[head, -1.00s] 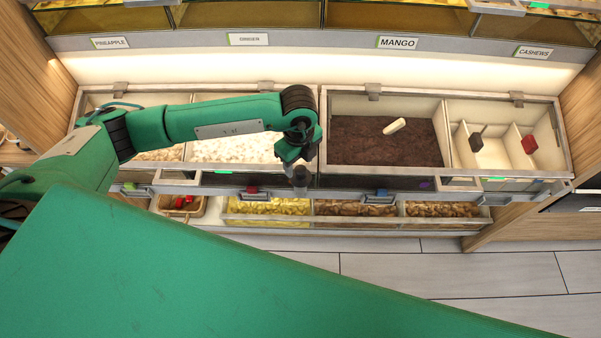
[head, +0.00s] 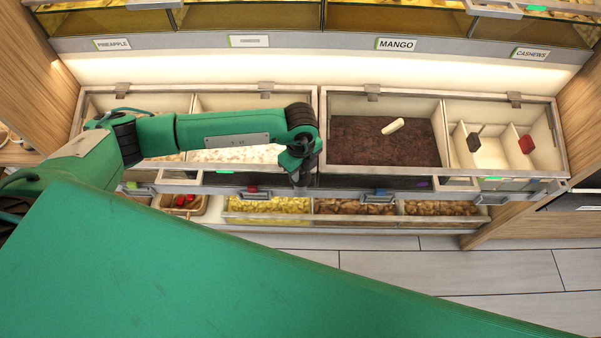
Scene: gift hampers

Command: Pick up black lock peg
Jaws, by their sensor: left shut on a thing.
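My left gripper (head: 299,181) points down at the front edge of the bin counter, between the white-filled bin and the dark brown bin. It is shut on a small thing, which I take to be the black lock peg. The peg itself is too small and too covered by the fingers to make out, and I cannot tell whether it is clear of the counter edge. My right gripper is not in view.
The dark brown bin (head: 385,141) holds a pale scoop (head: 392,126). A black piece (head: 474,142) and a red piece (head: 526,144) stand in the divided bin at right. An open lower drawer (head: 353,219) and a basket with red items (head: 181,203) lie below.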

